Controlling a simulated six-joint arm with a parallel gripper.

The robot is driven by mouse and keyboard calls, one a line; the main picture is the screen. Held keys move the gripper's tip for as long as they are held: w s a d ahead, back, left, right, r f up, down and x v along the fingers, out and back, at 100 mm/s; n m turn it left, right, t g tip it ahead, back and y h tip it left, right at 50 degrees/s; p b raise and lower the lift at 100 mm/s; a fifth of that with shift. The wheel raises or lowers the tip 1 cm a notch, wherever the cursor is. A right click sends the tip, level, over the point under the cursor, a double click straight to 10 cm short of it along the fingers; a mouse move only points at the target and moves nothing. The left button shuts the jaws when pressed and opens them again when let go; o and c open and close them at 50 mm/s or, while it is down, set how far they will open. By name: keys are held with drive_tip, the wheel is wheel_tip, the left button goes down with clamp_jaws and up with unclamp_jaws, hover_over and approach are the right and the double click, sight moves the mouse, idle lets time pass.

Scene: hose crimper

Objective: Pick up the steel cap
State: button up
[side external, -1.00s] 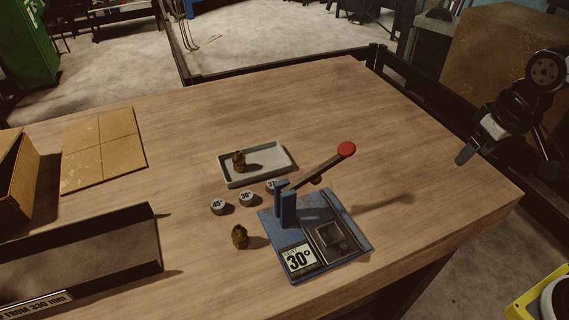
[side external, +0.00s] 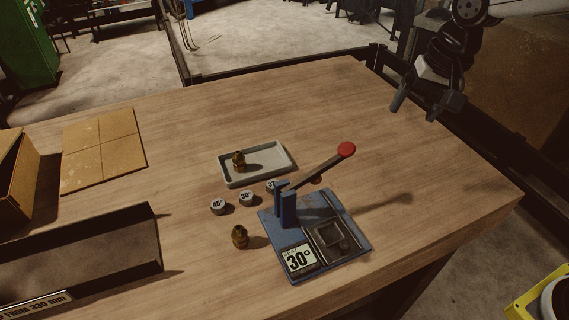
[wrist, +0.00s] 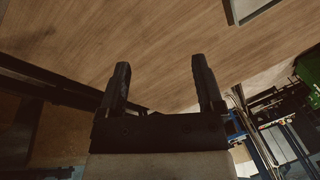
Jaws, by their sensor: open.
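Three small round grey steel caps with marked tops stand in a row on the table in the side view: one reads 45° (side external: 218,207), one 30° (side external: 247,199), and the third (side external: 272,187) is partly hidden by the crimper. Which one the task means, I cannot tell. My gripper (side external: 415,109) is open and empty, raised near the table's far right edge, well apart from the caps. In the wrist view my gripper (wrist: 160,66) shows two spread fingers with only bare tabletop between and beyond them; no cap shows there.
The blue crimper (side external: 288,208) with a raised red-knobbed lever and a 30° card stands right of the caps. A pale tray (side external: 273,161) holds one brass fitting (side external: 239,162); another brass fitting (side external: 240,237) stands in front. A dark trough (side external: 90,250) lies left. The table's right side is clear.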

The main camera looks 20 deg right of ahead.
drive_tip(key=w+a+m+g+y, duration=0.1)
drive_tip(key=w+a+m+y, duration=0.1)
drive_tip(key=w+a+m, duration=0.7)
drive_tip(key=m+g+y, duration=0.1)
drive_tip(key=m, duration=0.2)
hover_over(247, 195)
drive_tip(key=d, duration=0.3)
wheel_tip(247, 195, down, 3)
wheel_tip(247, 195, down, 11)
drive_tip(key=shift+s+d+r, duration=0.1)
drive_tip(key=shift+d, duration=0.05)
drive_tip(key=shift+x, duration=1.3)
drive_tip(key=shift+x, duration=2.6)
clamp_jaws()
